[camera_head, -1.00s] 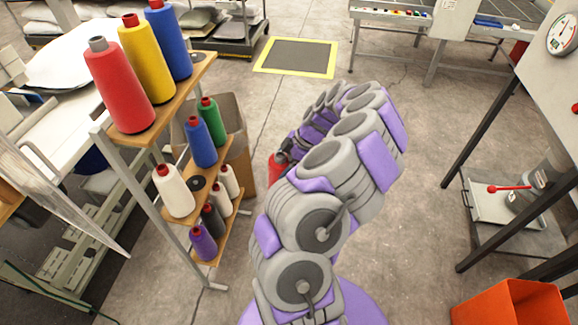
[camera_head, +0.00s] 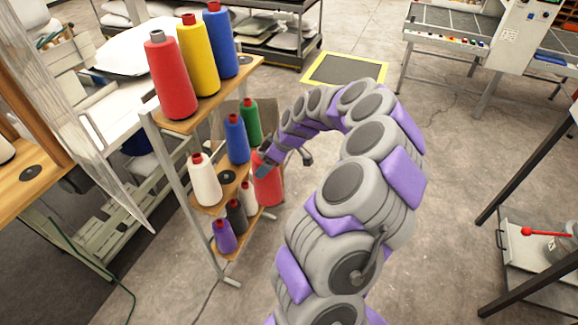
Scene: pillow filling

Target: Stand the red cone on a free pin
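My gripper (camera_head: 264,168) is at the end of my arched arm, beside the right edge of the thread rack. It appears shut on the upper part of a red cone (camera_head: 268,188), which hangs roughly upright beside the lower shelves. The fingers are small and partly hide the cone's top. A bare round pin base (camera_head: 227,177) shows on the rack's middle shelf, between a white cone (camera_head: 205,182) and a blue cone (camera_head: 237,140). Another red cone (camera_head: 172,78) with a grey tip stands on the top shelf.
The top shelf also holds a yellow cone (camera_head: 199,58) and a dark blue cone (camera_head: 220,42). A green cone (camera_head: 250,122) stands behind the middle blue one. Purple (camera_head: 224,238), dark grey and white cones fill the bottom shelf. Another bare pin base (camera_head: 30,172) is on the wooden table at left.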

